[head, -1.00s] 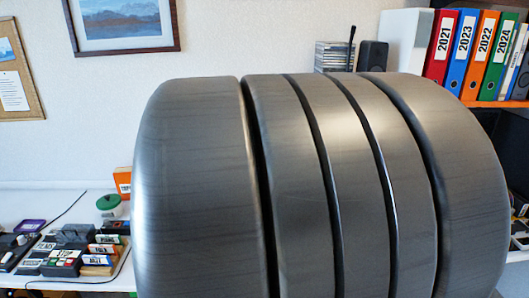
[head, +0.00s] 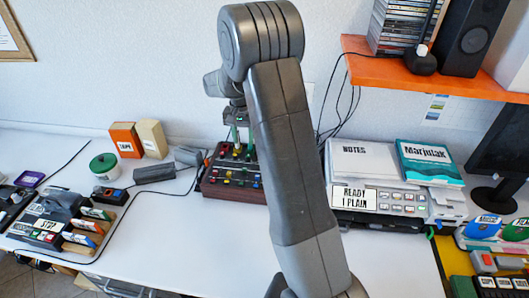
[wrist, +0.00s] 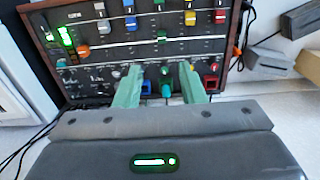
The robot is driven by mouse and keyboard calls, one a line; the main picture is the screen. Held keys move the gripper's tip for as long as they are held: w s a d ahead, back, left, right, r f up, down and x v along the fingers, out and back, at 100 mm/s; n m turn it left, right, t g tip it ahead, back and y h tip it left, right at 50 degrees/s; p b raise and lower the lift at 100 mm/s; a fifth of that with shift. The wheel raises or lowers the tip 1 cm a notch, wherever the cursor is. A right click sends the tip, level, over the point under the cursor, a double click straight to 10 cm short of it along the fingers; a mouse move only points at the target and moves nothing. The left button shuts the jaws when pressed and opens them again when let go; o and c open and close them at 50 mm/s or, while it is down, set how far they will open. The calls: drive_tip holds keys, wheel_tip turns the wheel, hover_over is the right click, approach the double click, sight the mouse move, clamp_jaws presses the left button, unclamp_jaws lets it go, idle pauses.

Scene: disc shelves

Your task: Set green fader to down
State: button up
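The control panel (head: 226,190) is a dark box with reddish-brown sides and coloured controls, standing on the desk against the wall. In the wrist view, the panel (wrist: 95,79) shows slots with blue, yellow, white and red caps. A small green control (wrist: 166,74) shows between my fingers; I cannot tell whether it is the green fader or a knob. My gripper (wrist: 158,66) is open, with two pale green fingers apart over the panel's lower rows. In the head view, my gripper (head: 238,143) points down at the panel, partly hidden by my arm.
A printer-like machine (head: 385,200) with papers stands right of the panel. Grey blocks (head: 153,173), boxes (head: 126,140) and a green-lidded pot (head: 103,167) stand to the left. An orange shelf (head: 465,80) overhangs at right. The front desk middle is mostly clear.

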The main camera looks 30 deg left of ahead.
sight(245, 168)
drive_tip(key=f+p, duration=0.1)
drive_tip(key=f, duration=0.6)
drive_tip(key=f+p, duration=0.1)
drive_tip(key=f, duration=0.5)
drive_tip(key=shift+a+f, duration=0.2)
drive_tip(key=shift+f, duration=0.2)
clamp_jaws()
